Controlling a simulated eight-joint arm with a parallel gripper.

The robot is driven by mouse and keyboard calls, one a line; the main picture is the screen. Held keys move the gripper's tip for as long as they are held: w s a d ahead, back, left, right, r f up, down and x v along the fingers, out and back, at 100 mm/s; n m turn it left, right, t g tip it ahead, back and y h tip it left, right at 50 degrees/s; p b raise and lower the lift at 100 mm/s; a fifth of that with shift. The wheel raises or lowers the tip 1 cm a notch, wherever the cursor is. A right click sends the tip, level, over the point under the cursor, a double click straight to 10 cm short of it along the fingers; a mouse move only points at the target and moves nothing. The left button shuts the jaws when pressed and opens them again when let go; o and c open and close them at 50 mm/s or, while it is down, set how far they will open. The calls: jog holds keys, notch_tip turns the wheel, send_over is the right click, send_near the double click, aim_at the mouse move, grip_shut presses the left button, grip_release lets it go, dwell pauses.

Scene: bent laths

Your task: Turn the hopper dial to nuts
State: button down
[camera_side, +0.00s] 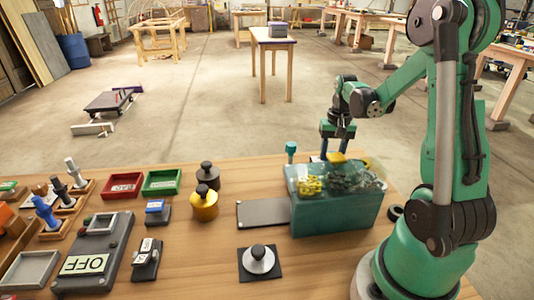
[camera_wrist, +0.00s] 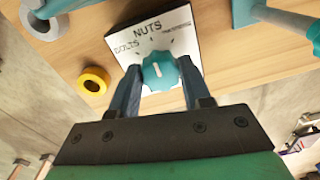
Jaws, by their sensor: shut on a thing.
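The hopper dial is a teal knob (camera_wrist: 160,70) on a white plate (camera_wrist: 178,24) in the wrist view. The plate reads BOLTS at left, NUTS at the top middle, and a third label at right too blurred to read. A short white mark on the knob runs roughly up and down the picture, near the line to NUTS; its exact setting is hard to tell. My gripper (camera_wrist: 160,78) is shut on the knob, one blue finger on each side. In the side view my gripper (camera_side: 337,147) points down behind the teal hopper (camera_side: 335,215), which hides the dial.
The hopper holds yellow and dark pieces behind clear covers. A grey plate (camera_side: 263,212) adjoins its left side, and a teal-topped post (camera_side: 291,148) stands at its back left corner. A yellow ring (camera_wrist: 93,80) lies beside the dial plate. Switches, trays and weights fill the bench's left.

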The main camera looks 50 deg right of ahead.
jog(key=shift+c, duration=2)
grip_release()
jog(key=shift+r, duration=2.85)
jog(key=w+a+r+n+t, duration=0.1)
jog(key=a+n+t, duration=0.2)
jog(key=a, duration=0.8)
jog(key=w+a+r+n+t, duration=0.2)
jog(key=a+n, duration=0.5)
jog(key=a, duration=0.5)
jog(key=shift+r+n+t, duration=0.2)
jog(key=shift+n+t, duration=0.2)
jog(key=shift+t, duration=0.5)
